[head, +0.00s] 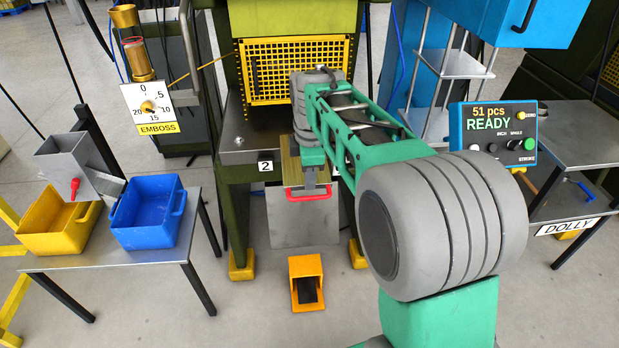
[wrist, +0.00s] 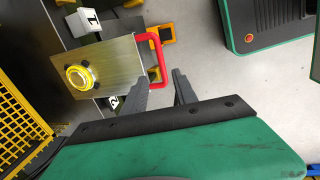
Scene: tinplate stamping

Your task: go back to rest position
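My gripper (head: 311,180) is in front of the press, at the end of my green arm. A metal plate (wrist: 115,66) with a yellow ring and a red handle (wrist: 157,62) lies just beyond the fingertips. In the head view the plate (head: 290,160) sits at the press bed's front edge, and its red handle (head: 307,196) sticks out towards me.
The press (head: 232,155) has a yellow mesh guard (head: 270,75). A left table (head: 110,262) bears a yellow bin (head: 55,235), a blue bin (head: 150,225) and a grey scoop-like box (head: 72,160). A display (head: 492,125) reads "51 pcs READY". A yellow pedal (head: 306,268) stands on the floor.

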